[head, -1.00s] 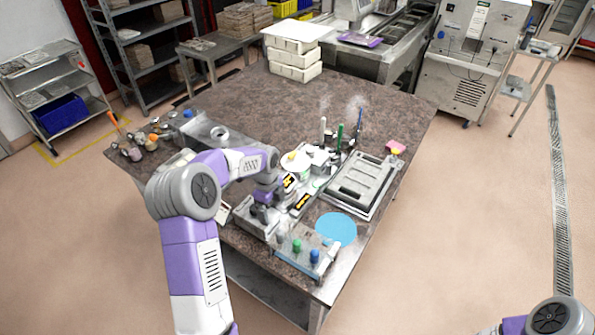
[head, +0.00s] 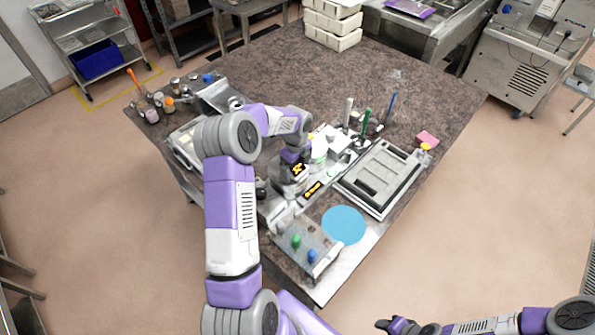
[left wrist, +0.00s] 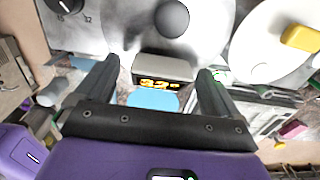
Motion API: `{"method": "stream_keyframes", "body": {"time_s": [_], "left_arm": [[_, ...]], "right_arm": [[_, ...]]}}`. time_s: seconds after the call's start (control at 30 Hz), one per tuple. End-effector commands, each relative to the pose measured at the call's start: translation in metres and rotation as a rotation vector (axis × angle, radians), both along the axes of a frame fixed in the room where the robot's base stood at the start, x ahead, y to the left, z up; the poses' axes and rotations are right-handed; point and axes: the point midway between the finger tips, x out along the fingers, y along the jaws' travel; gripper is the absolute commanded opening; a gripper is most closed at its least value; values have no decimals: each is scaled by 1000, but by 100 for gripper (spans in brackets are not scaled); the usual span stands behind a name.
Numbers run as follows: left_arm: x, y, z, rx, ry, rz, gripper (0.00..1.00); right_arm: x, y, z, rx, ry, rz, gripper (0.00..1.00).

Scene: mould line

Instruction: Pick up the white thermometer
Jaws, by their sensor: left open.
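Two sets of items have a white, a green and a blue member, and I cannot tell which holds the white thermometer. A thin white upright stick (head: 348,112) stands with a green stick (head: 366,122) and a blue stick (head: 390,108) behind the steel machine. A white-topped item (head: 281,227) sits in a grey stand (head: 312,240) at the table's near corner, beside green and blue tops. My left gripper (head: 285,195) hangs over the machine, between the two sets. In the left wrist view its jaws (left wrist: 155,85) are open and empty. My right gripper (head: 386,325) is low, off the table.
The steel machine shows a grey knob (left wrist: 172,18) and an orange display (left wrist: 160,85) close to my left fingers. A blue disc (head: 343,225) and a framed grey mould (head: 382,178) lie at right. Spice jars (head: 152,115) stand far left.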

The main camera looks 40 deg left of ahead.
Motion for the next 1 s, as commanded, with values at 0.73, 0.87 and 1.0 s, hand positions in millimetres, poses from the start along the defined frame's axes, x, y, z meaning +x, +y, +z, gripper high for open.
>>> {"method": "stream_keyframes", "body": {"time_s": [0.73,0.87,1.0], "left_arm": [[0,0,-7,0,0,0,39],[0,0,-7,0,0,0,39],[1,0,2,1,-3,0,39]], "right_arm": [[0,0,1,0,0,0,43],[0,0,1,0,0,0,43],[0,0,-1,0,0,0,43]]}}
